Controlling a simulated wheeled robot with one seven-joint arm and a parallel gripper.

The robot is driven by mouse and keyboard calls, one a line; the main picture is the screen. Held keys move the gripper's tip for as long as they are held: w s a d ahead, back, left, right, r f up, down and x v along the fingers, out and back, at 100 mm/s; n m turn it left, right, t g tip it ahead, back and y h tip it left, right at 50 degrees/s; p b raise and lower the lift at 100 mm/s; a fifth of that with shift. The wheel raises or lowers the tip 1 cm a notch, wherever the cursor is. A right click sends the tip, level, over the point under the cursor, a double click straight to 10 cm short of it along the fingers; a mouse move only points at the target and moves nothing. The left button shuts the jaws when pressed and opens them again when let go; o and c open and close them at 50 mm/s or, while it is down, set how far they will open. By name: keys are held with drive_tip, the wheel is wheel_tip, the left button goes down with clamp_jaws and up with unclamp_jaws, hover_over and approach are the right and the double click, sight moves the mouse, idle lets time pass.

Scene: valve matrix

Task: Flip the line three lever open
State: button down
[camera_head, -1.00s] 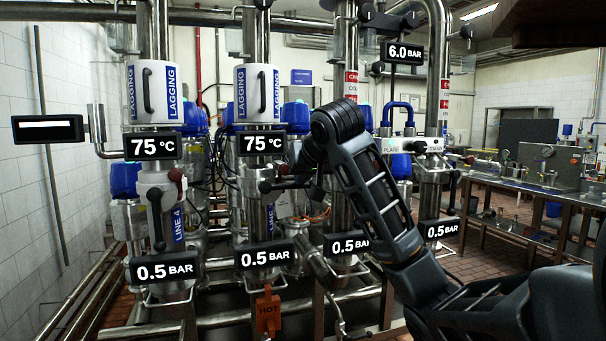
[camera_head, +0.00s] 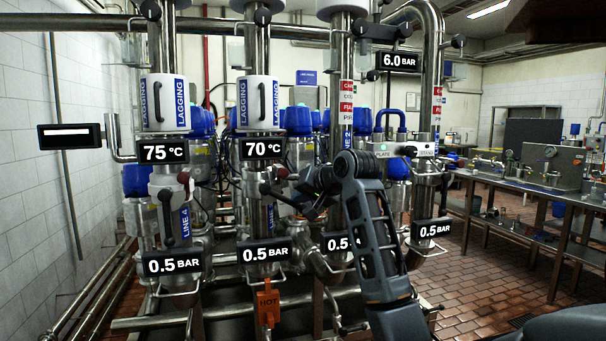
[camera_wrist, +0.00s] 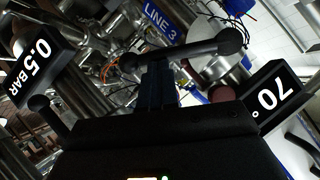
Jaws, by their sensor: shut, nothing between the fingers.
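The line three lever (camera_wrist: 185,52) is a dark bar with rounded ends, running across the wrist view below the blue LINE 3 label (camera_wrist: 160,20). In the head view the lever (camera_head: 284,194) lies nearly level across its pipe, tilting slightly down to the right. In the head view my gripper (camera_head: 308,197) is at the lever's right end, partly hidden by my wrist.
The line three display reads 70 °C (camera_head: 262,149); the pressure display (camera_head: 264,252) below reads 0.5 bar. An orange HOT tag (camera_head: 268,305) hangs beneath. A bench (camera_head: 520,190) stands at right.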

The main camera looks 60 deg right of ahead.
drive_tip(key=w+a+f+m+t+y+b, duration=0.1)
drive_tip(key=w+a+f+m+t, duration=0.2)
drive_tip(key=f+m+t, duration=0.3)
drive_tip(key=shift+w+a+f+m+t+b, duration=0.35)
drive_tip(key=shift+w+m, duration=0.3)
drive_tip(key=shift+m, duration=0.35)
drive_tip(key=shift+r, duration=0.1)
